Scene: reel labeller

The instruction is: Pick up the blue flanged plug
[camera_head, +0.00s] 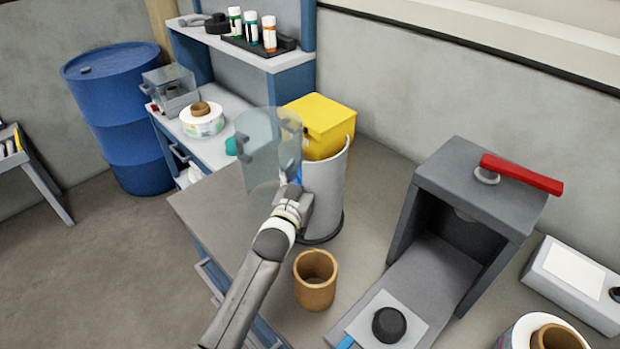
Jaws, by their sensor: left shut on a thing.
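My left gripper (293,190) reaches in from the bottom, in front of the grey bin. It is shut on a small blue piece (298,172), which looks like the blue flanged plug. Most of that piece is hidden by the fingers and a clear curved shell, so its flange cannot be made out. The clear shell (262,155) shows just above and left of the gripper; whether it touches the gripper cannot be told. My right gripper is out of view.
The grey bin (325,195) stands close behind the gripper, beside a yellow box (322,120). A brown cup (316,285) stands in front. A grey press (480,195) with a red lever (522,174) stands right. A blue drum (120,120) is at left.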

